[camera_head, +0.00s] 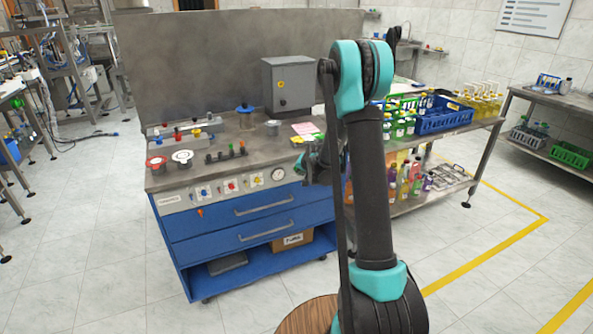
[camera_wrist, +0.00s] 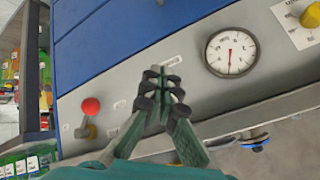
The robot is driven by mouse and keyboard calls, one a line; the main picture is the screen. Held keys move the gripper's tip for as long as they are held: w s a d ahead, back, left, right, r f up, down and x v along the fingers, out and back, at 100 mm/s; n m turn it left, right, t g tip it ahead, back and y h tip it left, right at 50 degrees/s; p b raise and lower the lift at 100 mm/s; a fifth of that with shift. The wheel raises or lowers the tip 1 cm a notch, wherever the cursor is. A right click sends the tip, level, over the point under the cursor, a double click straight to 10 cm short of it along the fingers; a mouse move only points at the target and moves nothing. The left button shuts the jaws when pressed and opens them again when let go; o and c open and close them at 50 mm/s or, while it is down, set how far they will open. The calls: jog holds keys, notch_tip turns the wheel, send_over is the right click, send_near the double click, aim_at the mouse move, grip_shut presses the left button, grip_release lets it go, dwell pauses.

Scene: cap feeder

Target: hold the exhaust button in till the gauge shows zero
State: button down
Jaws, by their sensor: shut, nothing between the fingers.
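The round white gauge (camera_wrist: 232,52) is on the grey front panel, right of my gripper in the wrist view. Its needle points down in that picture; I cannot read the numbers. It also shows in the head view (camera_head: 278,174). My gripper (camera_wrist: 164,80) is shut and empty, its fingertips in front of the panel between the gauge and a red ball knob (camera_wrist: 90,106). A small pale label (camera_wrist: 173,61) shows just beyond the fingertips. I cannot make out the exhaust button; the fingers may hide it. I cannot tell whether they touch the panel.
A yellow knob (camera_wrist: 311,15) lies beyond the gauge. Blue drawers (camera_head: 250,220) are under the panel. The grey bench top (camera_head: 215,172) carries caps, valves and a grey box (camera_head: 288,84). A shelf with bottles and a blue crate (camera_head: 443,115) stands at right.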

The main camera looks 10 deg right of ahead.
jog(key=shift+w+a, duration=0.15)
jog(key=shift+w, duration=0.2)
jog(key=shift+w+a, duration=0.1)
jog(key=shift+w, duration=0.3)
dwell(0.7)
dwell(1.9)
jog(key=shift+s+d, duration=0.25)
jog(key=shift+s, duration=0.55)
jog(key=shift+s, duration=0.1)
jog(key=s, duration=0.1)
jog(key=s+d, duration=0.1)
jog(key=s, duration=0.2)
jog(key=shift+s+d, duration=0.25)
jog(key=shift+s, duration=0.05)
